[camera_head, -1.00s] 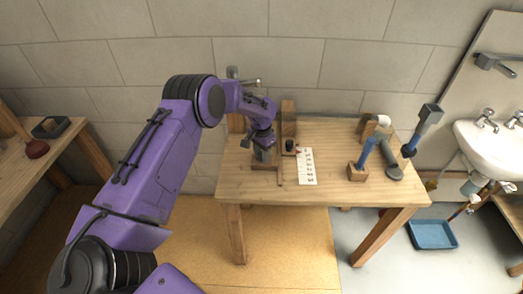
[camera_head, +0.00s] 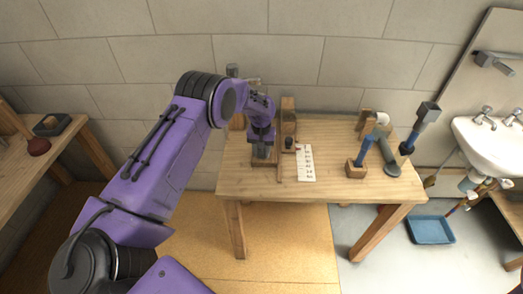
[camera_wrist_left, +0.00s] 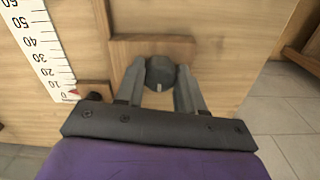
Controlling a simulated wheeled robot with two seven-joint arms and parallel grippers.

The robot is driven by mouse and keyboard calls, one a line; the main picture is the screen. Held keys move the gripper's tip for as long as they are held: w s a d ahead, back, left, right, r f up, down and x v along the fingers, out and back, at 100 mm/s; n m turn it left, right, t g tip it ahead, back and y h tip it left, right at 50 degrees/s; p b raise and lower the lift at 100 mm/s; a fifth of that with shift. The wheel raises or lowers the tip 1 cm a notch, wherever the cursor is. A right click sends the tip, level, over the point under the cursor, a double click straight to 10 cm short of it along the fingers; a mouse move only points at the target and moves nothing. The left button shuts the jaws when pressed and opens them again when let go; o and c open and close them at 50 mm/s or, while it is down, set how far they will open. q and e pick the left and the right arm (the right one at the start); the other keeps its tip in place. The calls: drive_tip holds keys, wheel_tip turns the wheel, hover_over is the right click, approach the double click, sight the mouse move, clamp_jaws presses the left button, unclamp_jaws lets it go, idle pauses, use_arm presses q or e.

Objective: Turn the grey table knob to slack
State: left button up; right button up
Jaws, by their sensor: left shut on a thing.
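The grey knob (camera_wrist_left: 160,73) is a dark, faceted piece with a pale mark, on the wooden table in the left wrist view. My left gripper (camera_wrist_left: 161,80) is shut on it, one grey finger on each side. In the head view my left gripper (camera_head: 263,150) points down at the table's left part and mostly hides the knob. A white scale strip (camera_head: 306,163) lies to its right. In the left wrist view the scale (camera_wrist_left: 40,45) has a red pointer (camera_wrist_left: 73,94) near its 0 end. My right gripper is out of view.
A wooden post (camera_head: 288,112) stands behind the gripper, and a small black knob (camera_head: 289,143) sits beside the scale. The table's middle (camera_head: 335,150) is clear.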

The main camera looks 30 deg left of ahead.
use_arm(q)
drive_tip(key=shift+s+d+f, duration=0.1)
drive_tip(key=shift+f, duration=0.1)
drive_tip(key=o, duration=0.9)
drive_tip(key=shift+o, duration=0.7)
drive_tip(key=shift+r, duration=0.15)
wheel_tip(320, 180, up, 10)
drive_tip(key=b, duration=0.2)
drive_tip(key=shift+r, duration=0.15)
